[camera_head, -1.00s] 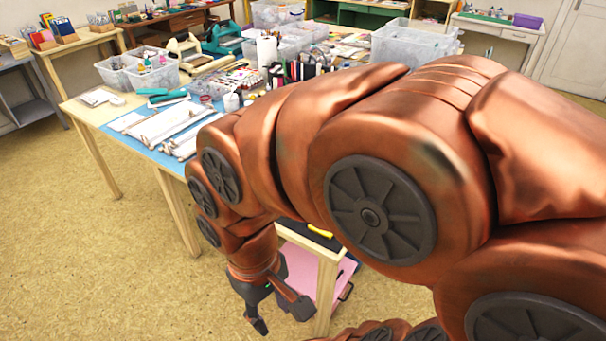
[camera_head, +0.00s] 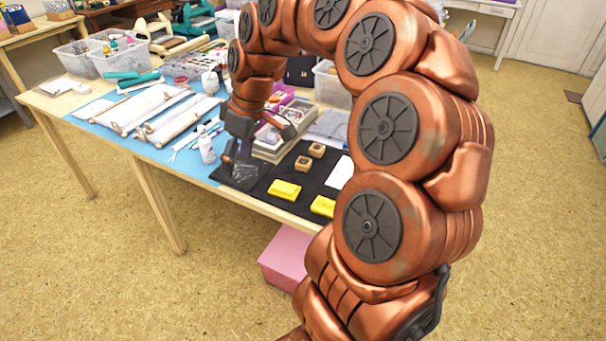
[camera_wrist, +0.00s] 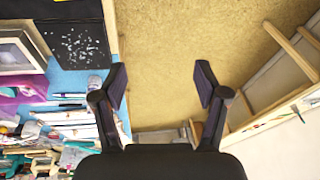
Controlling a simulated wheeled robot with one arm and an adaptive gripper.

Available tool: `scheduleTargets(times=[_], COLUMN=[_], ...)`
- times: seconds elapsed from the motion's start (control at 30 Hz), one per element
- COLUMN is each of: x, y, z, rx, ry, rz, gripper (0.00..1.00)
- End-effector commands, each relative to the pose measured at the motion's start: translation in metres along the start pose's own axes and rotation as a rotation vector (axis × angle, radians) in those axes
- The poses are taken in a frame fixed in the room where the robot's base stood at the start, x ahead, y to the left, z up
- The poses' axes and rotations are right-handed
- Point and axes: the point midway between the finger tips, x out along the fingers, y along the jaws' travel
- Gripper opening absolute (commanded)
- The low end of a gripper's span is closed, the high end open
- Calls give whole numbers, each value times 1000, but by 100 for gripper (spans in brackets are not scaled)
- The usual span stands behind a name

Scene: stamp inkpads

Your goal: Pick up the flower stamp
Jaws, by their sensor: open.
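Two small wooden stamps with dark tops, a nearer one (camera_head: 303,163) and a farther one (camera_head: 317,150), sit on the black mat (camera_head: 258,196) at the table's near right. Their designs are too small to read, so I cannot tell which is the flower stamp. My gripper (camera_head: 258,148) is open and empty, above the table to the left of both stamps. In the wrist view its fingers (camera_wrist: 162,80) are spread with bare floor showing between them. No stamp shows there.
Yellow blocks (camera_head: 285,190) lie on the mat in front of the stamps. A dark sheet with pale specks (camera_head: 240,172) lies left of them; it also shows in the wrist view (camera_wrist: 75,42). A white bottle (camera_head: 206,149) stands near the gripper. A pink box (camera_head: 284,258) is below the table.

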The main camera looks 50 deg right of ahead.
Motion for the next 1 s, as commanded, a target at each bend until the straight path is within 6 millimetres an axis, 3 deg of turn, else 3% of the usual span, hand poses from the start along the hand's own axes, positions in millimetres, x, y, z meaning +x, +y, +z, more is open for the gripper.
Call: scheduleTargets(times=[0.03,0.2,0.3,0.43,0.5,0.63,1.0], x=[12,26,36,45,47,50,77], y=[29,124,173,221,238,253,259], z=[2,24,49,82,97,111,111], rx=[3,-6,1,13,20,23,23], ry=[26,99,124,138,142,142,141], rz=[4,49,80,116,132,146,148], gripper=[73,73,73,73,73,73,73])
